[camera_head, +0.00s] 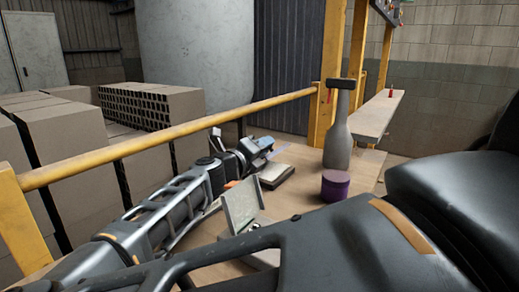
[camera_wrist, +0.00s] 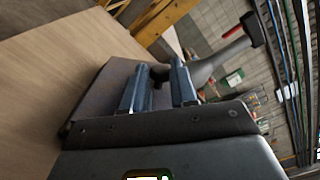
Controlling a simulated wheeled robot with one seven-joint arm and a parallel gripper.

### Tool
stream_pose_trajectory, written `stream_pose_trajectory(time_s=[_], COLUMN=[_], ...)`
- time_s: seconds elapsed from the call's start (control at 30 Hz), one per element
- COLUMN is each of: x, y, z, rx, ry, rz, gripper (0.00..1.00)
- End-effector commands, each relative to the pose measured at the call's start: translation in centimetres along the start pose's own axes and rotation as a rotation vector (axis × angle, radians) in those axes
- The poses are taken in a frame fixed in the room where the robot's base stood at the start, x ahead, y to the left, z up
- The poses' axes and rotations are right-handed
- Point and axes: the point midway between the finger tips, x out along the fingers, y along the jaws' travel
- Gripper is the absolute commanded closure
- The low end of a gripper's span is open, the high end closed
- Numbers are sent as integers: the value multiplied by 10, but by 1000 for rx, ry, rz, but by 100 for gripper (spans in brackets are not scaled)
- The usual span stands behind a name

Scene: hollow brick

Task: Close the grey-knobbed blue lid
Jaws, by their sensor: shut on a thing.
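My gripper (camera_head: 264,146) is at the far part of the wooden table, just above a low box (camera_head: 275,176). In the wrist view my gripper (camera_wrist: 159,88) has its two blue-grey fingers around a small dark knob (camera_wrist: 159,72), partly hidden by the fingers. Beside and behind them is a flat grey-brown panel (camera_wrist: 98,92), seemingly the lid that bears the knob. It looks grey rather than blue here, and its angle is hard to tell. In the head view the knob cannot be made out.
Nearer on the table (camera_head: 302,155), another box has a pale lid (camera_head: 241,204) standing up. A grey bottle (camera_head: 338,140) with a dark top and a purple round container (camera_head: 335,186) stand to the right. A yellow rail (camera_head: 170,137) runs along the left.

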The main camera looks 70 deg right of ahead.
Motion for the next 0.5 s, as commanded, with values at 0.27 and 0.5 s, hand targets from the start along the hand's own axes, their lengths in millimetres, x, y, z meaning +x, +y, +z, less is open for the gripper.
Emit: stream_pose_trajectory(time_s=[0.27,0.5], x=[1,1], y=[1,0], z=[-9,-9], rx=[-13,-14], ry=[6,7], rz=[-3,-4], gripper=[100,100])
